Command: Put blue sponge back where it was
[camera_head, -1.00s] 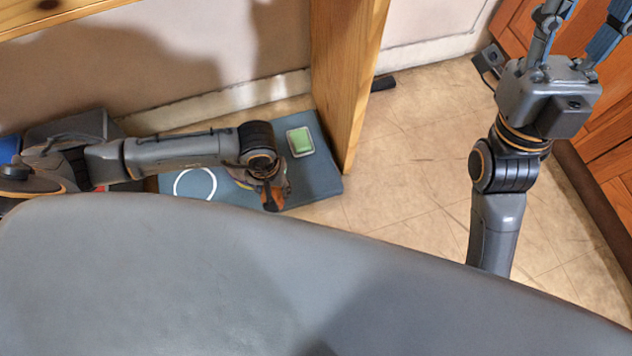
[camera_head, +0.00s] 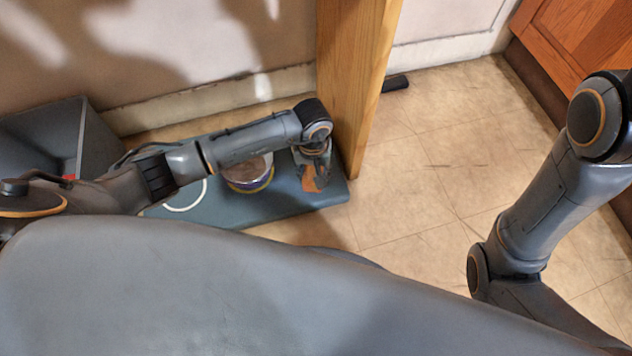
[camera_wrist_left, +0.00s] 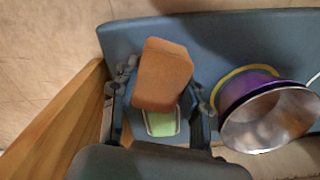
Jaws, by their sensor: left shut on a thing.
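My left gripper (camera_head: 312,172) is shut on an orange-brown sponge-like block (camera_wrist_left: 163,75), which also shows in the head view (camera_head: 311,180). In the left wrist view the block sits between the two fingers (camera_wrist_left: 160,95). It is over or close to a green pad with a pale rim (camera_wrist_left: 162,122), and I cannot tell whether they touch. In the head view my arm hides the green pad. I see no blue sponge. My right arm is at the right, with its gripper out of the picture.
A blue-grey board (camera_head: 240,210) on the floor carries a purple and yellow metal bowl (camera_head: 248,175) and a white ring (camera_head: 187,195). A wooden post (camera_head: 352,90) stands close to my left gripper. A grey bin (camera_head: 45,135) is at the left.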

